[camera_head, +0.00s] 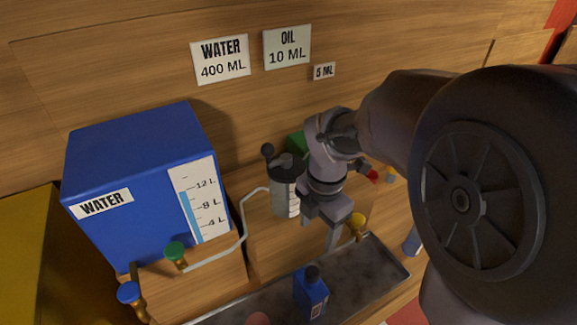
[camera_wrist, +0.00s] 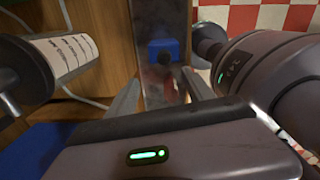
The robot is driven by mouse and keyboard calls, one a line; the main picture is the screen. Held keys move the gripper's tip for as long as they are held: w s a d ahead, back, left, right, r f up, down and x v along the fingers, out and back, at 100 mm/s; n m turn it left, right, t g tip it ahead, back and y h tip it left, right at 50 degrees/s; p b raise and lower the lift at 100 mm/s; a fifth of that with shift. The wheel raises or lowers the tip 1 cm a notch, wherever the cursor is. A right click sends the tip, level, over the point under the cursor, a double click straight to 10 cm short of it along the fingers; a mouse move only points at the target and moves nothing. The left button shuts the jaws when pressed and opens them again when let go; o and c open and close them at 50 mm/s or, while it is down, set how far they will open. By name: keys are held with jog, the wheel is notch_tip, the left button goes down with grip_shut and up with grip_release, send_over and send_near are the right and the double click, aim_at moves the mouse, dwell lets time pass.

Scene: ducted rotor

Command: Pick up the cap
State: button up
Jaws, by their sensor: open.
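A blue bottle (camera_head: 311,296) with a dark cap (camera_head: 312,272) on its top stands in the grey metal tray, near the bottom centre of the head view. In the wrist view the blue bottle (camera_wrist: 156,50) shows beyond my fingers, with the dark cap (camera_wrist: 165,58) in front of it. My gripper (camera_head: 333,240) is above the tray, up and slightly right of the cap in the head view, and apart from it. In the wrist view my gripper (camera_wrist: 163,92) has its two fingers spread with nothing between them.
A blue water tank (camera_head: 130,160) with a level scale stands at the left. A clear measuring vessel (camera_head: 284,195) with a dark top is beside my wrist. A white pipe (camera_head: 240,235), a green knob (camera_head: 174,251) and a yellow knob (camera_head: 357,220) are near the tray (camera_head: 375,265).

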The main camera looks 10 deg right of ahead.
aim_at(313, 271)
jog(key=f+b, duration=0.1)
jog(key=f, duration=0.4)
jog(key=f+b, duration=0.2)
jog(key=f, duration=0.3)
jog(key=f+b, duration=0.2)
jog(key=f, duration=0.4)
jog(key=shift+s+a, duration=0.1)
jog(key=shift+s, duration=0.3)
jog(key=shift+r, duration=0.1)
grip_shut()
